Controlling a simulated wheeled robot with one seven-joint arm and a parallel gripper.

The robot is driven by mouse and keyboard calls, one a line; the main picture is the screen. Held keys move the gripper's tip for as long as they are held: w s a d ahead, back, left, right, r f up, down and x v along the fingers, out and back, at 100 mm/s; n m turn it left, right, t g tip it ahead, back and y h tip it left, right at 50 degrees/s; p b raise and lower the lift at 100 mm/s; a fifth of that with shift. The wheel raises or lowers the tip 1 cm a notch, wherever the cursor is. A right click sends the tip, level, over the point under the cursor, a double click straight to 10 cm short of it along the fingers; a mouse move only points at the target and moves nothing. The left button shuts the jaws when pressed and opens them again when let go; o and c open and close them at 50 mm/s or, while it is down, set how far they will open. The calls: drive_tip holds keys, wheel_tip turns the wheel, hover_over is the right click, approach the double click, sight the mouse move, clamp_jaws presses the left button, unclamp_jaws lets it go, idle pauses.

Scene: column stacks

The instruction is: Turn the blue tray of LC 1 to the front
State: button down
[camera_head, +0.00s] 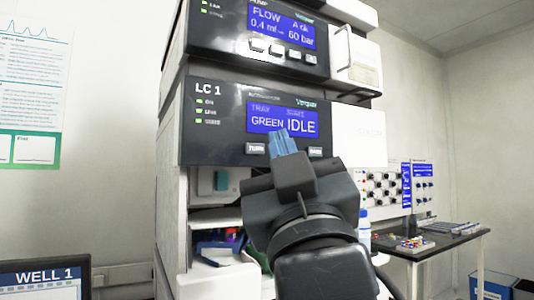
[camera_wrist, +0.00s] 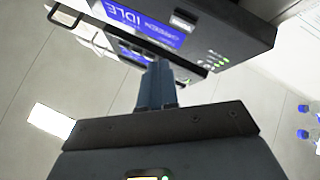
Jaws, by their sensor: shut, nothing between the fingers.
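The LC 1 module (camera_head: 225,110) is a dark panel with a blue display (camera_head: 283,121) reading tray GREEN and state IDLE. A button that seems to read TURN (camera_head: 256,148) is below the display at left; a second button (camera_head: 316,152) is at right. My gripper (camera_head: 280,138) is shut and empty, its blue fingertips in front of the panel between the two buttons, overlapping the display's lower edge. Contact cannot be told. In the wrist view my gripper (camera_wrist: 157,68) points at the panel (camera_wrist: 232,35). Blue and green parts (camera_head: 220,248) show in the open bay below; the blue tray is not clearly distinguishable.
A pump module (camera_head: 225,35) showing 60 bar sits above LC 1. A WELL 1 screen (camera_head: 45,278) stands at lower left. A side table (camera_head: 440,243) with small items and a blue crate (camera_head: 492,284) are at right.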

sight(265, 153)
drive_tip(key=shift+w+a+b, duration=0.2)
drive_tip(key=shift+w+a, duration=0.25)
drive_tip(key=shift+w, duration=0.25)
drive_tip(key=shift+w+a+b, duration=0.2)
drive_tip(key=shift+w+a, duration=0.25)
drive_tip(key=shift+w, duration=0.2)
drive_tip(key=shift+w, duration=0.1)
idle(1.1)
drive_tip(key=shift+w+a, duration=0.25)
drive_tip(key=shift+w+a+b, duration=0.2)
drive_tip(key=shift+w+b, duration=0.15)
drive_tip(key=shift+b, duration=0.05)
idle(0.8)
drive_tip(key=shift+s, duration=0.1)
drive_tip(key=shift+s+d, duration=0.45)
drive_tip(key=shift+s, duration=0.15)
idle(0.3)
drive_tip(key=shift+s+d+p, duration=0.35)
drive_tip(key=shift+s+d, duration=0.35)
drive_tip(key=shift+s, duration=0.35)
drive_tip(key=shift+s+d+p, duration=0.35)
drive_tip(key=shift+s+d, duration=0.35)
drive_tip(key=shift+s, duration=0.3)
